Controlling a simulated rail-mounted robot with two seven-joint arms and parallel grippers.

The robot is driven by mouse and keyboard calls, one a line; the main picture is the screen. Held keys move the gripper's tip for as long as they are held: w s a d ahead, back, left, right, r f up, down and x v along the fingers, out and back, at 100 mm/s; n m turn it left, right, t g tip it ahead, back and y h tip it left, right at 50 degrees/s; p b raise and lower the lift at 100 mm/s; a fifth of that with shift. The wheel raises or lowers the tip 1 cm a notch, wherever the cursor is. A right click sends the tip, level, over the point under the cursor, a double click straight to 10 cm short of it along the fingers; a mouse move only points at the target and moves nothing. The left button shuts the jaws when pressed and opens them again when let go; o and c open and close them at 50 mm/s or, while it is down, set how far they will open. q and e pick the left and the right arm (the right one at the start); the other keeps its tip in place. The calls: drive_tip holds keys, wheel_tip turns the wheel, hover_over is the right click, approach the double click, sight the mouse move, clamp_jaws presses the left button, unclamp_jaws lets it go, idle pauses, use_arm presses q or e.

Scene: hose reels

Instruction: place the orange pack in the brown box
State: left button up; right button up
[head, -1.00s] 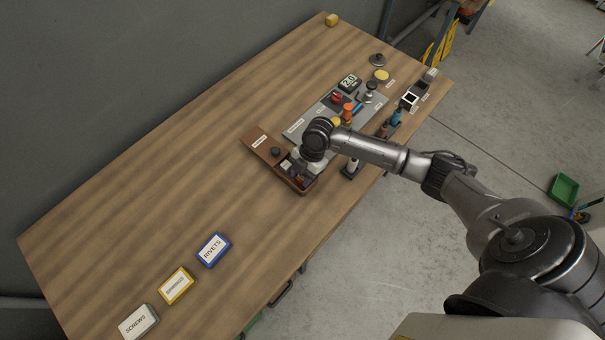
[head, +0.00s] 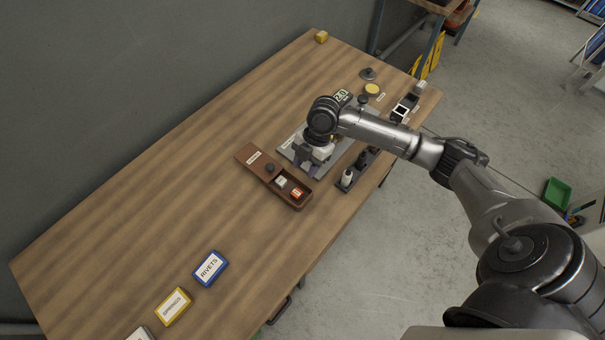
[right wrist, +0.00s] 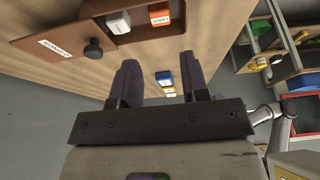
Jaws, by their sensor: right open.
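The brown box (head: 304,207) sits on the wooden table with its labelled lid (head: 249,156) part slid off to the left, a dark knob on it. The orange pack (head: 296,193) lies inside the box's open part, beside a white pack (head: 281,181). In the right wrist view the orange pack (right wrist: 160,15) and white pack (right wrist: 118,22) show inside the box (right wrist: 178,22). My right gripper (head: 308,168) is open and empty, just beyond the box, apart from the orange pack; its fingers (right wrist: 160,68) show spread. My left gripper is not in view.
A grey panel (head: 286,150) with parts on it lies beyond the box, partly hidden by my arm. A dark holder (head: 346,184) stands to the right. Blue (head: 210,268) and yellow (head: 173,306) labelled boxes lie near left.

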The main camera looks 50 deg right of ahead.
drive_tip(key=shift+m, duration=0.9)
drive_tip(key=s+a+f, duration=0.1)
drive_tip(key=a, duration=0.1)
drive_tip(key=s+a+f, duration=0.1)
drive_tip(key=s+a, duration=0.1)
drive_tip(key=s+a+f, duration=0.1)
drive_tip(key=f, duration=0.1)
drive_tip(key=shift+s+a, duration=0.4)
drive_tip(key=s+a+f+m, duration=0.1)
drive_tip(key=s, duration=0.1)
drive_tip(key=s+a+f+m+t, duration=0.1)
drive_tip(key=s+a, duration=0.1)
drive_tip(key=s+a+f+m, duration=0.1)
drive_tip(key=s+a, duration=0.1)
drive_tip(key=shift+a+m+t+h, duration=0.25)
drive_tip(key=shift+m+t+h, duration=0.05)
drive_tip(key=shift+t, duration=0.1)
drive_tip(key=s+m, duration=0.1)
drive_tip(key=s+a+m, duration=0.1)
drive_tip(key=s, duration=0.1)
drive_tip(key=s+m+t, duration=0.1)
drive_tip(key=s+m, duration=0.1)
drive_tip(key=shift+s+a+f+h, duration=0.1)
drive_tip(key=shift+a+f+h, duration=0.1)
drive_tip(key=shift+a+h, duration=0.15)
drive_tip(key=s+d+r+m+t+h, duration=0.1)
drive_tip(key=s+d+r+m+h, duration=0.1)
drive_tip(key=s+m, duration=0.5)
drive_tip(key=shift+s+d+h, duration=0.2)
drive_tip(key=shift+h, duration=0.25)
